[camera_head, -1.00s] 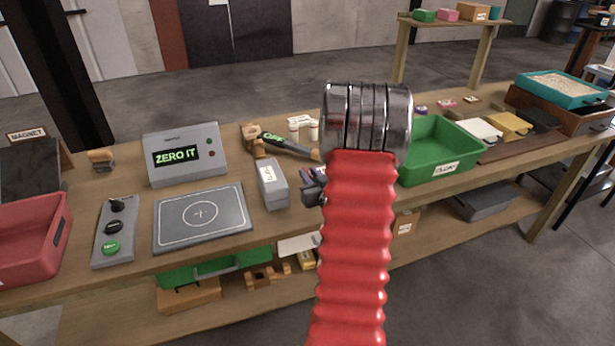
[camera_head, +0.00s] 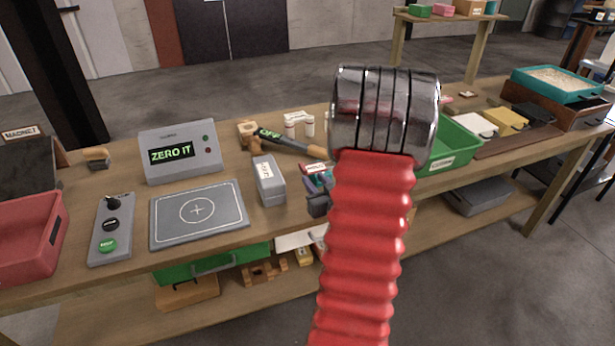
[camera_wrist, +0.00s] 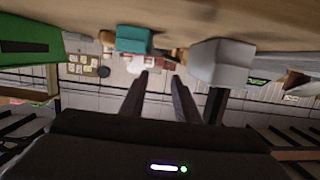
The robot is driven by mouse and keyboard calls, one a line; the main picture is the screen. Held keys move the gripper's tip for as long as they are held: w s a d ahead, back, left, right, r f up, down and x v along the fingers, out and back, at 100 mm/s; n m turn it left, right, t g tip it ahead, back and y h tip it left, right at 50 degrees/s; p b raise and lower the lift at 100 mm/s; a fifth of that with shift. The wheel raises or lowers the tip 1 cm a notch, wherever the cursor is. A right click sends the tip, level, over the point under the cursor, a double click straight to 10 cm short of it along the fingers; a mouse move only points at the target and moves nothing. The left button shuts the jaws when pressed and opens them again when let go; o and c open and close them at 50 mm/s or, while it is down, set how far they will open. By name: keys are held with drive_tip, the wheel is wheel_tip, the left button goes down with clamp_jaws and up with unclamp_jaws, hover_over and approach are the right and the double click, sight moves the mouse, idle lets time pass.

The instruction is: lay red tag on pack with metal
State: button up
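My gripper (camera_wrist: 160,78) shows in the wrist view with its two dark fingers apart and nothing visible between them. In the head view my arm hides it. Small red and pink pieces (camera_head: 317,169) lie by a dark grey holder (camera_head: 318,205) left of my arm; I cannot tell which is the red tag. A white pack (camera_head: 478,125), a yellow pack (camera_head: 507,122) and a black pack (camera_head: 541,114) lie at the right of the bench. Their contents are hidden, so I cannot tell which has metal. A hand-held detector (camera_head: 285,142) reads OFF.
A green bin (camera_head: 457,145) stands partly behind my arm. A grey box (camera_head: 269,181), a flat plate (camera_head: 198,214), a "ZERO IT" display (camera_head: 180,153), a button panel (camera_head: 111,229) and a red bin (camera_head: 30,240) fill the left. A teal tray (camera_head: 560,86) stands far right.

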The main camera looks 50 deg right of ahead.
drive_tip(key=v, duration=0.4)
drive_tip(key=shift+s, duration=0.1)
drive_tip(key=shift+a, duration=0.1)
idle(0.5)
drive_tip(key=w+a+r+n+g+y, duration=0.15)
drive_tip(key=w+a+r, duration=0.25)
drive_tip(key=a, duration=0.5)
drive_tip(key=w+a+r+n+g+y, duration=0.1)
drive_tip(key=w+a+r+g, duration=0.3)
drive_tip(key=a, duration=0.5)
drive_tip(key=s+a+r+n+y, duration=0.1)
drive_tip(key=s+a, duration=0.3)
drive_tip(key=a, duration=0.4)
drive_tip(key=s+a+r+n+g+y, duration=0.1)
drive_tip(key=s+a+r+y, duration=0.1)
drive_tip(key=s+a, duration=0.3)
drive_tip(key=s+a+r+n+g+y, duration=0.1)
drive_tip(key=s+a, duration=0.4)
drive_tip(key=a, duration=0.7)
drive_tip(key=shift+s+r+n+y, duration=0.15)
drive_tip(key=shift+r+n+y, duration=0.3)
drive_tip(key=shift+y, duration=0.3)
